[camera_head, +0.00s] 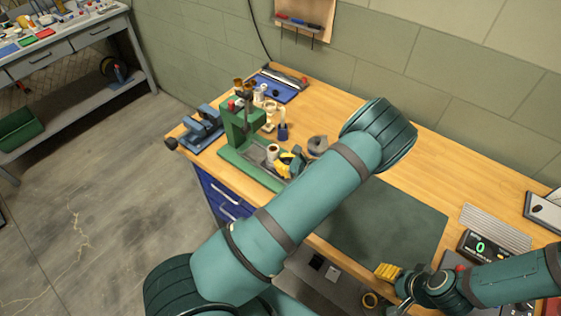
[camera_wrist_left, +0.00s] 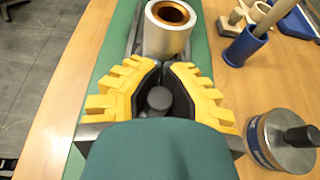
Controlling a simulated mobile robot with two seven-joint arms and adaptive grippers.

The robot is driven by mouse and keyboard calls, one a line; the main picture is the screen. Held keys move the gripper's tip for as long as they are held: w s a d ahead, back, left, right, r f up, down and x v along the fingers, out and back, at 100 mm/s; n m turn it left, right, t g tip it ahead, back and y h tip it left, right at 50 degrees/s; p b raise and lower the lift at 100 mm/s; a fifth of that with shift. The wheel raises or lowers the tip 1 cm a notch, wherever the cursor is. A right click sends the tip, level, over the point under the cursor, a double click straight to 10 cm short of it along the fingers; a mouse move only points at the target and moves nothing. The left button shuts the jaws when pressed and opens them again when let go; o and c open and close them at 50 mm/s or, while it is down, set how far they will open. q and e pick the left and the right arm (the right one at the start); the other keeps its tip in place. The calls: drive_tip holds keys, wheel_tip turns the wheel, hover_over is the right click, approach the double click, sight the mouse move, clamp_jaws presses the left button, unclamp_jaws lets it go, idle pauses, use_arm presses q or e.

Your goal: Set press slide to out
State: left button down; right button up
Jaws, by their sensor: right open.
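The green press (camera_head: 238,122) stands at the left end of the wooden bench. In the left wrist view a steel cylinder with a copper-coloured inner ring (camera_wrist_left: 168,28) sits on the press's grey slide. A round grey knob (camera_wrist_left: 158,98) lies nearer the camera. My left gripper (camera_wrist_left: 162,72) has its yellow fingers on both sides of this knob, close around it. In the head view its yellow fingers (camera_head: 290,163) show at the press base, partly hidden by my arm. My right gripper (camera_head: 391,288) is open and empty near the bench's front edge.
A weight-like metal cylinder with a black knob (camera_wrist_left: 285,140) stands right of my left gripper. A blue cup (camera_wrist_left: 245,46) is beyond it. A blue vise (camera_head: 203,130) stands left of the press. A dark mat (camera_head: 385,225) is clear; a display (camera_head: 482,247) stands to its right.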

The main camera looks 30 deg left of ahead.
use_arm(q)
drive_tip(key=d, duration=0.4)
drive_tip(key=shift+s+r, duration=0.1)
use_arm(e)
drive_tip(key=shift+d+f, duration=0.2)
drive_tip(key=shift+d, duration=0.2)
use_arm(q)
drive_tip(key=shift+a, duration=0.25)
use_arm(e)
drive_tip(key=shift+a+r, duration=0.1)
drive_tip(key=shift+a, duration=0.35)
use_arm(q)
drive_tip(key=c, duration=0.8)
unclamp_jaws()
drive_tip(key=shift+d, duration=0.3)
drive_tip(key=shift+c, duration=0.2)
use_arm(e)
drive_tip(key=shift+d, duration=0.3)
use_arm(q)
drive_tip(key=shift+a, duration=0.1)
drive_tip(key=v, duration=1.2)
drive_tip(key=shift+s, duration=0.1)
